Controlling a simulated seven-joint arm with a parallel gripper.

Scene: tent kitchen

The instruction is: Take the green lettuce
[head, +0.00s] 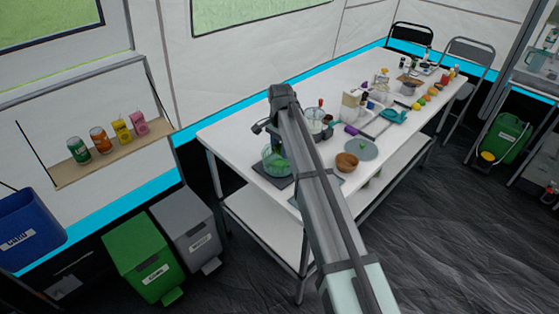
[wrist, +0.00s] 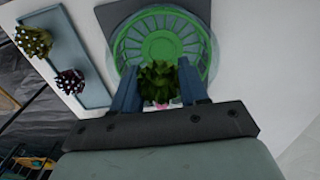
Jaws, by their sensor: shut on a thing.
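The green lettuce (wrist: 158,82) is between the two fingers of my gripper (wrist: 160,88) in the wrist view. My gripper is shut on it. Behind it in that view is a round clear bowl with a green slatted basket (wrist: 160,42) inside. The bowl also shows in the head view (head: 274,162), near the table's left end. My arm covers part of that area in the head view, and the lettuce cannot be made out there.
A grey-blue tray (wrist: 70,44) holds a green leafy head (wrist: 33,40) and a dark purplish one (wrist: 70,82). A brown bowl (head: 346,162) and a grey plate (head: 362,149) are right of my arm on the white table (head: 222,138). Several items crowd its far end.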

